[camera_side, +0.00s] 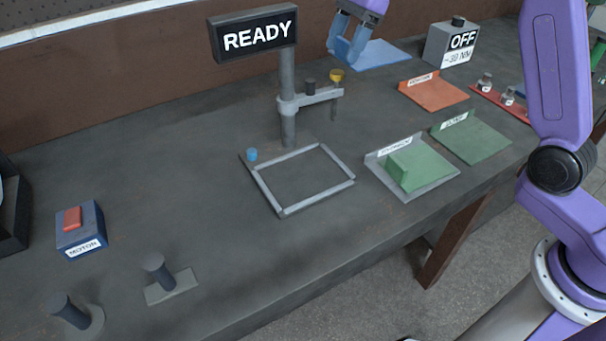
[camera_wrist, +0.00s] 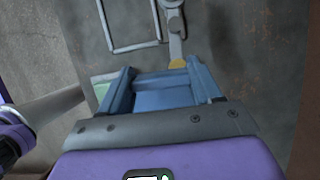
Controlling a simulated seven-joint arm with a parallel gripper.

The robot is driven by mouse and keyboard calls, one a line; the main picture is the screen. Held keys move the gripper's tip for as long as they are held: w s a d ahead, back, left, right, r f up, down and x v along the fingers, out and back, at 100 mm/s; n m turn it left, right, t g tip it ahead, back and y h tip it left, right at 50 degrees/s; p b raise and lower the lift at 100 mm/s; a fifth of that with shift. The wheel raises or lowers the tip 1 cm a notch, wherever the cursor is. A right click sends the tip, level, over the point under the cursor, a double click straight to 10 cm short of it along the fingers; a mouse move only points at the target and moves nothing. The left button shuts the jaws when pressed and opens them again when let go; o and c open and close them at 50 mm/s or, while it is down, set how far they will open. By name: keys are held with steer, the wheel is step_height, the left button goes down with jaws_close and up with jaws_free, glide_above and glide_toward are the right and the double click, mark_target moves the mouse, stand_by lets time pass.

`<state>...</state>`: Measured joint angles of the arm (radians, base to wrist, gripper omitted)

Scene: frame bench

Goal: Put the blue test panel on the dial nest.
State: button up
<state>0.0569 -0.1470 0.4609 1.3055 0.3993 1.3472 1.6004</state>
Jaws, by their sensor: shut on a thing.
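My gripper (camera_side: 347,50) is at the top of the side view, over the back of the bench. It is shut on the blue test panel (camera_wrist: 165,99), which shows between its blue fingers in the wrist view (camera_wrist: 158,82).
A post with a READY sign (camera_side: 253,38) and a yellow-topped side arm (camera_side: 320,96) stands behind the nest. An orange tray (camera_side: 437,95), green tray (camera_side: 478,142) and grey tray (camera_side: 427,187) with a green block are at right.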

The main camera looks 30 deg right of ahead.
steer(key=s+a, duration=0.7)
steer(key=s, duration=0.2)
steer(key=s+a, duration=0.6)
steer(key=s, duration=0.4)
steer(key=w+a+f, duration=0.2)
steer(key=w+f, duration=0.1)
steer(key=f, duration=0.2)
steer(key=w+a+f, duration=0.3)
steer(key=w+f, duration=0.1)
steer(key=f, duration=0.1)
steer(key=w+a+f, duration=0.2)
steer(key=w+f, duration=0.1)
steer(key=f, duration=0.2)
steer(key=shift+w+a+f, duration=0.1)
steer(key=shift+w+a, duration=0.1)
steer(key=shift+a, duration=0.1)
steer(key=shift+w+a+f, duration=0.35)
steer(key=shift+w+f, duration=0.2)
steer(key=shift+f, duration=1.65)
steer(key=shift+f, duration=0.15)
